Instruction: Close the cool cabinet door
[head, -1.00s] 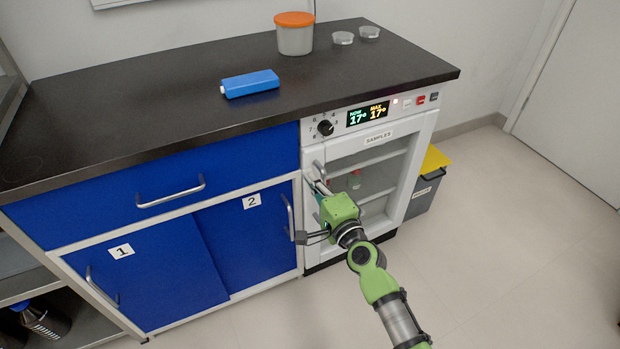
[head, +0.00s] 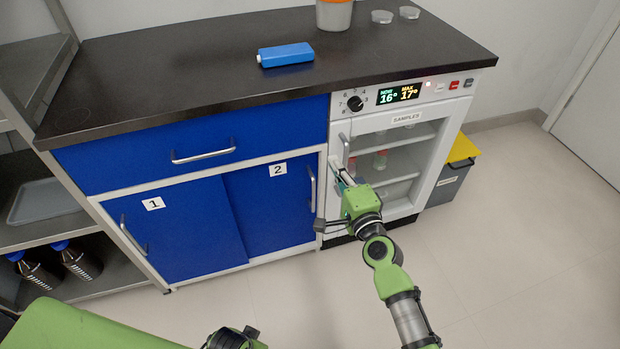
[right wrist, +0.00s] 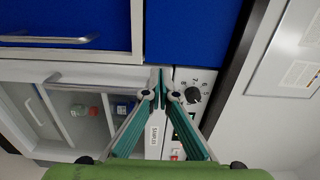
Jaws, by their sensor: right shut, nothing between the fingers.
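The cool cabinet (head: 455,150) is the white unit at the right end of the counter. Its glass-fronted door (head: 432,185) has a metal handle (head: 345,150) at its left edge. The door looks flush with the front or nearly so; I cannot tell whether a thin gap remains. My left gripper is out of view.
Blue cupboards (head: 190,230) with metal handles are left of the cabinet. A grey bin (head: 450,180) with a yellow lid stands to its right. The floor in front is clear.

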